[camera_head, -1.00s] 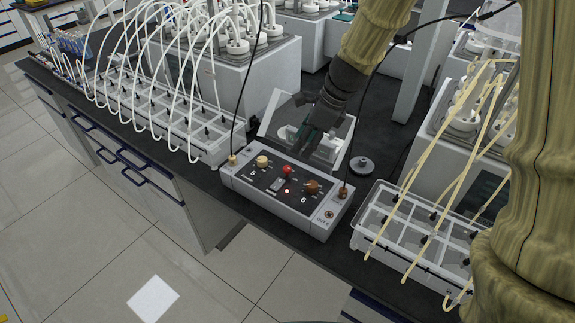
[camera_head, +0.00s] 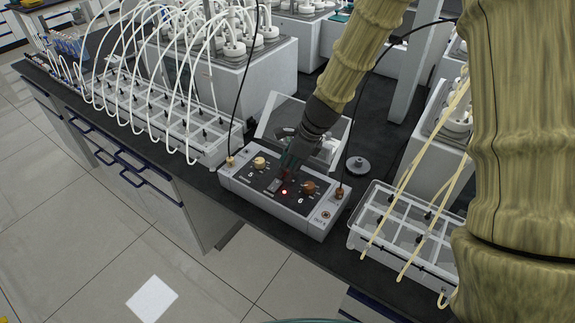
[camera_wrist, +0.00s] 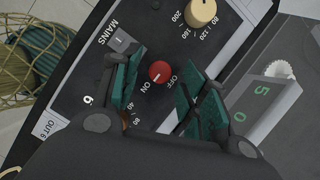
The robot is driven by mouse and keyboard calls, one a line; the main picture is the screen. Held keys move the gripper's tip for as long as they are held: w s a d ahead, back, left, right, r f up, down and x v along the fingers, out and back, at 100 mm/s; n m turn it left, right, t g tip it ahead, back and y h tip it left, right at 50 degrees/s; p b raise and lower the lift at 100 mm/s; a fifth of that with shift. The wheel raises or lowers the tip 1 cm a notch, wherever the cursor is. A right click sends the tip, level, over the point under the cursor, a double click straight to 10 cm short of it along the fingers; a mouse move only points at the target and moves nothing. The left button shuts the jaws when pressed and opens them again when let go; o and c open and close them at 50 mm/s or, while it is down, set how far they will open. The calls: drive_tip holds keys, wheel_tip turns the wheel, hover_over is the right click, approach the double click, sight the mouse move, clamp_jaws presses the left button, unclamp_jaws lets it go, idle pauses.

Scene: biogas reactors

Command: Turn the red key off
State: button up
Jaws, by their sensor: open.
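The red key (camera_wrist: 159,72) is a round red knob on the control box's dark panel, with ON and OFF printed beside it. A small pale mark on it seems to lie toward ON. My gripper (camera_wrist: 163,92) is open, its green-padded fingers on either side of the red key with gaps visible. In the head view my gripper (camera_head: 289,163) reaches down to the control box (camera_head: 262,207) and largely hides the key. A red lamp (camera_head: 284,192) glows on the panel.
Cream (camera_head: 259,162) and brown (camera_head: 308,188) knobs flank the key on the panel. Clear trays with tubes stand left (camera_head: 190,135) and right (camera_head: 400,255). A tilted grey device (camera_head: 285,112) is behind the box. A grey round disc (camera_head: 359,165) lies on the black bench.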

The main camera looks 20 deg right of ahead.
drive_tip(key=shift+f, duration=0.2)
clamp_jaws()
